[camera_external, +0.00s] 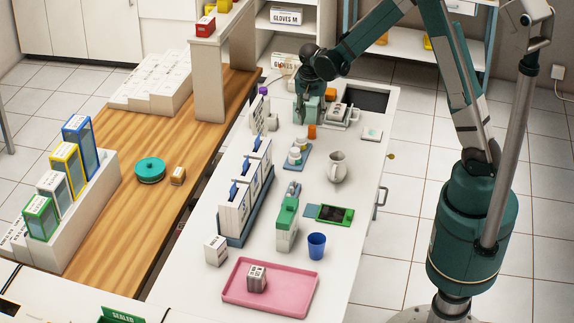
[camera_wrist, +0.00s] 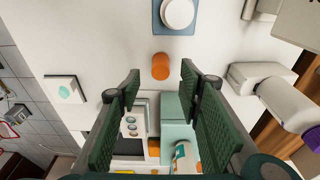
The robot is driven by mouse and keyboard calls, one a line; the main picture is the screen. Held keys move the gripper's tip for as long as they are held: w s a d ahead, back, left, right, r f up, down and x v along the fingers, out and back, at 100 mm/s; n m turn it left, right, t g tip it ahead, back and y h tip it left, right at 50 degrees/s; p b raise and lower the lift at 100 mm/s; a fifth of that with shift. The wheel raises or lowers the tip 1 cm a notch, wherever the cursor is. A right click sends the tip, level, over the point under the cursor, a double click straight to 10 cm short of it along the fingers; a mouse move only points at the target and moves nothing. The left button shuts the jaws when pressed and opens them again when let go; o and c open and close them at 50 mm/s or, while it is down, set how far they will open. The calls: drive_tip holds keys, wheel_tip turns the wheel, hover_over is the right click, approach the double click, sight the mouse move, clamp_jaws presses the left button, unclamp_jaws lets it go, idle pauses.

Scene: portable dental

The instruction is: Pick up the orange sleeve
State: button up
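A small orange cylinder (camera_external: 311,131), which looks like the orange sleeve, stands on the white counter. In the wrist view, the same orange cylinder (camera_wrist: 160,66) lies just beyond my fingertips, near the midline between them. My gripper (camera_wrist: 160,82) is open, with its two green fingers spread and nothing seen between the tips. In the external view, my gripper (camera_external: 308,112) hangs over the counter's far part, just behind the cylinder.
A white device (camera_external: 342,113) and a small flat white pad (camera_external: 372,134) lie to the right. White dispensers (camera_wrist: 275,92) flank the right side in the wrist view.

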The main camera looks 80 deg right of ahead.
sight(312, 127)
drive_tip(key=shift+d+f, duration=0.15)
drive_tip(key=shift+f, duration=0.75)
drive_tip(key=shift+d+f+b, duration=0.2)
drive_tip(key=shift+d+f, duration=0.05)
drive_tip(key=shift+f, duration=1.05)
drive_tip(key=shift+d+f+b, duration=0.2)
drive_tip(key=shift+f, duration=1.05)
drive_tip(key=c, duration=0.7)
